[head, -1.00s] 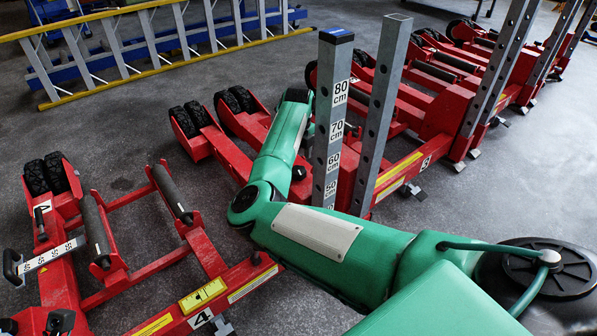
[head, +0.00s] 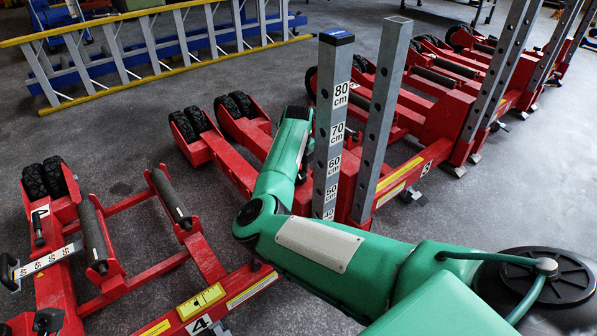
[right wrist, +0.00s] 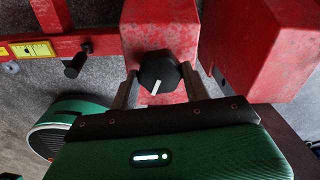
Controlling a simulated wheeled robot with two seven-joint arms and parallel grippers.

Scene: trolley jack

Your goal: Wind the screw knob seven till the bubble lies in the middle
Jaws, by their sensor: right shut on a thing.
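In the right wrist view a round black knob (right wrist: 158,72) with a white pointer line sits on a red block. The line points down and slightly left. My right gripper (right wrist: 159,80) has a finger on each side of the knob and is shut on it. A yellow level vial (right wrist: 32,50) shows at the left on a red bar; its bubble is too small to place. In the head view my right arm reaches forward beside a grey post; its fingers and the knob are hidden there. No number seven is readable. My left gripper is not in view.
Red jack frames marked 4 (head: 200,325) and 3 (head: 427,168) stand on the grey floor. A grey post with a cm scale (head: 332,120) rises close to my right arm. A yellow ladder (head: 160,68) lies at the back left. More red jacks stand at the right.

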